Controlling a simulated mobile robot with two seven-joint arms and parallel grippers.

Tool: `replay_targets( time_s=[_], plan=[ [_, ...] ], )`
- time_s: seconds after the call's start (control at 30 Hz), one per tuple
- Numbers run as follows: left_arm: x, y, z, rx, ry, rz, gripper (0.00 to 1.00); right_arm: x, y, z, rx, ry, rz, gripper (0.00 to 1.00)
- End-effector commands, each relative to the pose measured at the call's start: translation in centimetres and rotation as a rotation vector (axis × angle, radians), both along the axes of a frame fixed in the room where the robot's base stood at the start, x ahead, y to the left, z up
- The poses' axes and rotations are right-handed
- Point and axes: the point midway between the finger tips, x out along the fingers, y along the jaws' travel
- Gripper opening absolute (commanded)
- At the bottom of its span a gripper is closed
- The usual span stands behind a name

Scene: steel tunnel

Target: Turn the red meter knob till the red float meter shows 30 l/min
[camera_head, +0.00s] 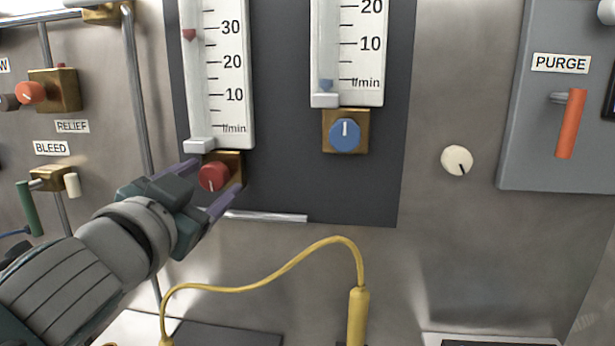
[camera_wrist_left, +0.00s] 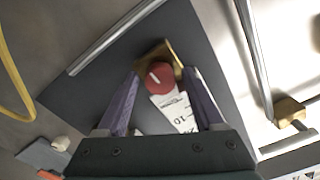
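My left gripper (camera_head: 216,177) is open, one finger on either side of the knob. In the left wrist view the knob (camera_wrist_left: 162,76) shows between the two fingertips (camera_wrist_left: 161,73), with gaps on both sides, so they do not appear to grip it. My right gripper is not in view.
A blue knob (camera_head: 345,134) sits under the second meter, right of the red one. A small ledge (camera_head: 265,216) runs below the red knob. A yellow cable (camera_head: 290,267) arches below. An orange relief knob (camera_head: 31,93) and green bleed handle (camera_head: 29,208) are at left.

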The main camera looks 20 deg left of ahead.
Motion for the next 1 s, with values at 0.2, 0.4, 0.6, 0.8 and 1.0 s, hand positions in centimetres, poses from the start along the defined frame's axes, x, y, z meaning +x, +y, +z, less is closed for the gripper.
replay_targets(
  time_s=[0.2, 0.4, 0.6, 0.8, 1.0],
  plan=[
    [0.0, 0.0, 0.0, 0.000, 0.000, 0.000, 0.77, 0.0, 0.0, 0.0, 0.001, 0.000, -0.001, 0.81],
    [-0.8, -0.2, -0.1, -0.001, 0.001, 0.000, 0.77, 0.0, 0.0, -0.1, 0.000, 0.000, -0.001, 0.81],
    [-4.2, -1.0, -0.3, -0.003, 0.003, 0.001, 0.77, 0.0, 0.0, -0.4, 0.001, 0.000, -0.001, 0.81],
    [-7.7, -1.8, -0.2, -0.002, 0.003, 0.002, 0.77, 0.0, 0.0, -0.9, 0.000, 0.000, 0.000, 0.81],
    [-9.5, -2.3, -0.1, -0.002, 0.000, 0.000, 0.77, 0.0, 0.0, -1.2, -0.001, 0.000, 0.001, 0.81]
  ],
)
